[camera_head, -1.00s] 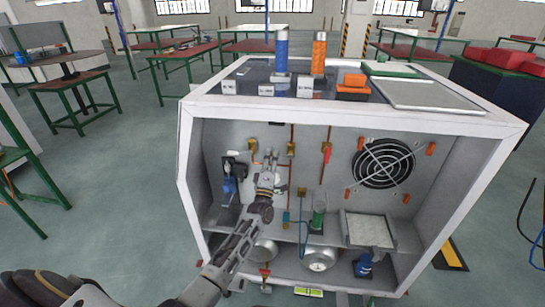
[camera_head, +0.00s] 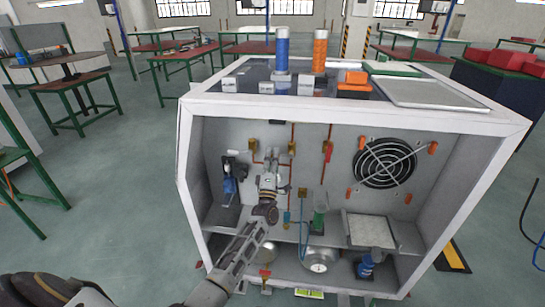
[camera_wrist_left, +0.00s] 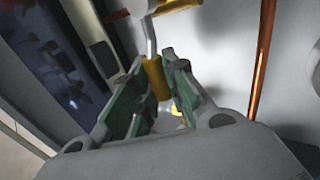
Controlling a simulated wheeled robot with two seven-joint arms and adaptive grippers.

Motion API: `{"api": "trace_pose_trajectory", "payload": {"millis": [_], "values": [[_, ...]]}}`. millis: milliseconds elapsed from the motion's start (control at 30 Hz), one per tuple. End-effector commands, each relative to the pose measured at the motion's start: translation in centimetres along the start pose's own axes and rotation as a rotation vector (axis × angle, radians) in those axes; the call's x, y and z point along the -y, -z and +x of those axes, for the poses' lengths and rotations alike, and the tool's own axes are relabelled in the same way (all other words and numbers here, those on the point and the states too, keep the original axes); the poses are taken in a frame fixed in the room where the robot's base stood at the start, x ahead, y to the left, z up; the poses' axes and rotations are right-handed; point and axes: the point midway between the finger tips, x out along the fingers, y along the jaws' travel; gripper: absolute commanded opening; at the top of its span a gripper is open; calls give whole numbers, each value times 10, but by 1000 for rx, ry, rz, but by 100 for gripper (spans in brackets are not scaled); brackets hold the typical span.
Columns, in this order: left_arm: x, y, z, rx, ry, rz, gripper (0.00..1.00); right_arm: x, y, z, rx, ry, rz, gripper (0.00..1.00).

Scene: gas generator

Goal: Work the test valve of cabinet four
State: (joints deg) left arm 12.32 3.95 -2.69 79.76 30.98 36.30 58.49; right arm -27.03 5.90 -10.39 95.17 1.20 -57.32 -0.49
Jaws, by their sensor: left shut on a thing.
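The open white cabinet (camera_head: 186,165) stands in front of me; I can read no number on it. On its back wall are brass valve fittings (camera_head: 252,146) and a valve with a red handle (camera_head: 327,151). My left gripper (camera_head: 270,163) reaches into the cabinet, near the back wall, below and between the two left brass fittings. In the left wrist view, its fingers (camera_wrist_left: 158,88) are closed around a yellow valve part (camera_wrist_left: 156,75), with a pale rod above it. The gripper hides this part in the head view. My right gripper is not in view.
A blue device (camera_head: 230,185) hangs left of my gripper. Copper pipes (camera_wrist_left: 263,55) run close to the gripper. Bottles and boxes stand on top.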

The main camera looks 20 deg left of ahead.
Motion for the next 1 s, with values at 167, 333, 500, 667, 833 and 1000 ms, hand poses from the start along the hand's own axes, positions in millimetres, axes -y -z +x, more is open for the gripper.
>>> {"api": "trace_pose_trajectory", "payload": {"millis": [167, 333, 500, 667, 833, 1000], "values": [[2, 0, -1, 0, 4, -2, 34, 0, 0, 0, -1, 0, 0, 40], [1, 0, -1, 0, 2, -1, 37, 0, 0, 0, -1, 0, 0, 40], [1, 0, -1, 0, 2, -1, 37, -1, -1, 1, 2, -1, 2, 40], [1, 0, -4, 0, 2, -1, 37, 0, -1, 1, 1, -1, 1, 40], [1, 0, -13, 0, 1, -1, 37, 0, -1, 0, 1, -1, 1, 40], [1, 0, -28, 1, 3, -1, 37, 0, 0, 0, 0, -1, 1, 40]]}}
